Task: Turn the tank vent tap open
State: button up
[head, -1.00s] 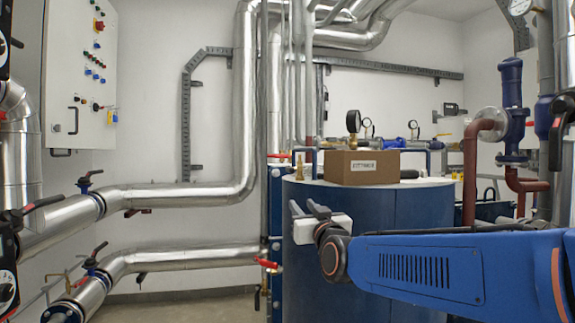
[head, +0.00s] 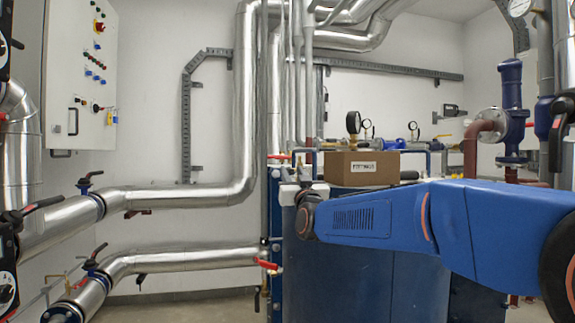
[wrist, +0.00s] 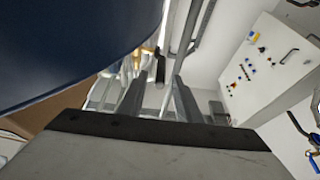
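My gripper (head: 294,172) is raised at the left top edge of the blue tank (head: 365,255), beside the cardboard box. In the wrist view my gripper (wrist: 160,98) has its two fingers apart with a gap between them. A dark, short cylinder with a brass-coloured part (wrist: 160,70) appears between and beyond the fingertips; it looks like the tank vent tap. I cannot tell whether the fingers touch it. In the head view my fingers largely cover the tap, so its handle position is hidden.
A cardboard box (head: 363,168) sits on the tank top, close to my wrist. Pressure gauges (head: 353,122) and pipes stand behind it. A red-handled valve (head: 267,264) is low to the left of the tank. Large silver pipes (head: 180,196) run along the left.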

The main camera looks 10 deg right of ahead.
jog(key=x, duration=0.7)
jog(key=shift+w+r, duration=0.1)
jog(key=shift+w, duration=0.05)
grip_shut()
